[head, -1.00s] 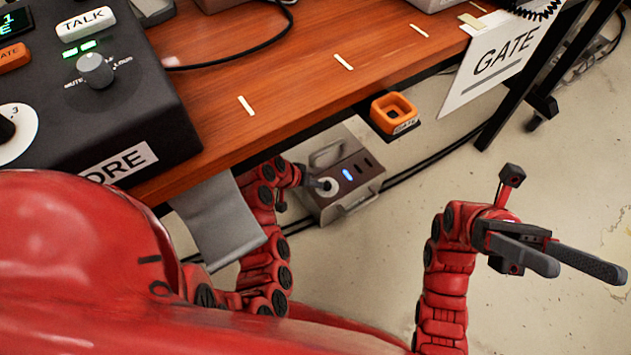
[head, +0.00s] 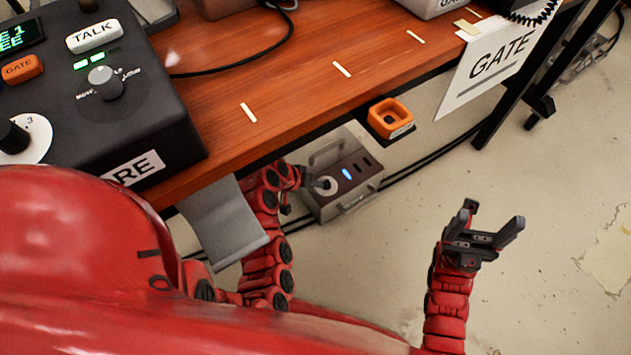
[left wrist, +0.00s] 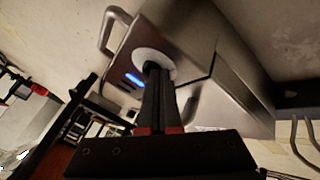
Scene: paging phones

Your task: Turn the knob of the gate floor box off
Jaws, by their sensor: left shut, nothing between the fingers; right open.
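My right gripper (head: 492,224) is open and empty over bare floor.
An orange square holder (head: 391,118) hangs at the table edge above the box. The GATE sign (head: 487,66) hangs farther right. A black console (head: 90,85) stands on the wooden table (head: 300,80). Cables run along the floor by the box.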

